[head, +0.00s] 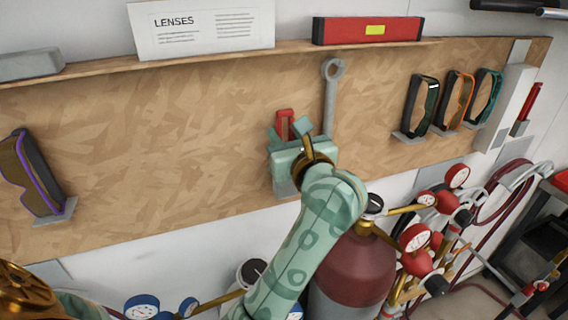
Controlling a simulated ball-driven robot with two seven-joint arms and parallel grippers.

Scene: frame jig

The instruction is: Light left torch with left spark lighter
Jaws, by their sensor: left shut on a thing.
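My left gripper (289,132) is in front of the wooden board, near the middle of the head view. Its pale green fingers are shut on a red piece (285,118), which looks like the spark lighter. Only the upper part of the red piece shows; the fingers and gripper body hide the rest. I cannot tell whether it touches the board. I cannot make out either torch in this view. My right gripper is not in view.
Goggles (420,105) hang at the board's right and purple-rimmed goggles (30,175) at its left. A wrench (331,95) hangs beside the gripper. Below stand a dark red cylinder (358,265), red gauges (415,238) and blue gauges (141,306). The board's left middle is clear.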

